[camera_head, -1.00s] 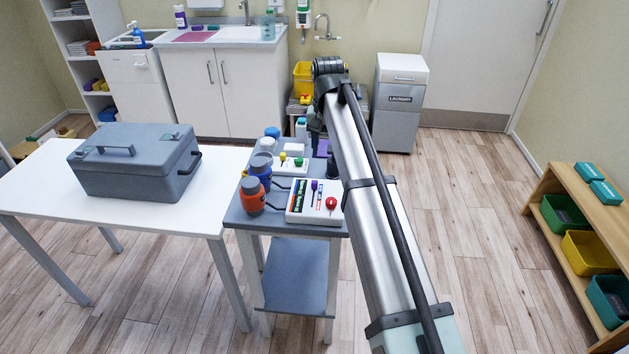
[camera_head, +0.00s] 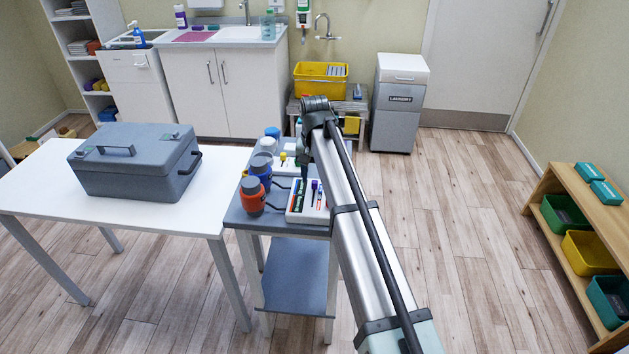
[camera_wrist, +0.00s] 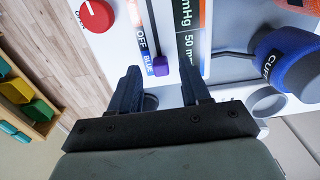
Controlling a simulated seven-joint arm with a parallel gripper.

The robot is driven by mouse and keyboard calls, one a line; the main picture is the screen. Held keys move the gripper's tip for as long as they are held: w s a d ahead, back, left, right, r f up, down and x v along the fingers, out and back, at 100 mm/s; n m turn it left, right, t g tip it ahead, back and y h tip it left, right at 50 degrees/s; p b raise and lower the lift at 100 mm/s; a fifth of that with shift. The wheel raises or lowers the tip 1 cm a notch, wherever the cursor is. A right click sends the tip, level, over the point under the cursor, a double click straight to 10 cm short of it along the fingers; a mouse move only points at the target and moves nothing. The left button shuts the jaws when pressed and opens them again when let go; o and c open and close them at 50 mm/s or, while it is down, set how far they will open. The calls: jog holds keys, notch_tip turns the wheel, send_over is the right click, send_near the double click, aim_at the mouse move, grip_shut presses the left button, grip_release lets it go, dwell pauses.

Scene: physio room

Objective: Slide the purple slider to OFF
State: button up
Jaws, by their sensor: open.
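The white control box (camera_head: 296,215) sits on the small grey table, partly hidden by my arm. Its purple slider (camera_head: 314,186) shows beside my gripper in the head view. In the wrist view the purple slider (camera_wrist: 161,66) lies between my fingertips in the picture, beside a strip reading OFF and BLUE. My gripper (camera_wrist: 160,72) is open, its two dark fingers apart on either side of the slider's knob. I cannot tell whether they touch it. The gripper also shows in the head view (camera_head: 307,176), pointing down over the box.
A red knob (camera_wrist: 96,15) is at the upper left in the wrist view. A blue bulb (camera_wrist: 290,62) marked CUFF stands close on the right. Orange (camera_head: 252,197) and blue bulbs stand left of the box. A grey case (camera_head: 135,165) rests on the white table.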

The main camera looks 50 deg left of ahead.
aim_at(315, 185)
jog(key=shift+f, duration=1.2)
grip_shut()
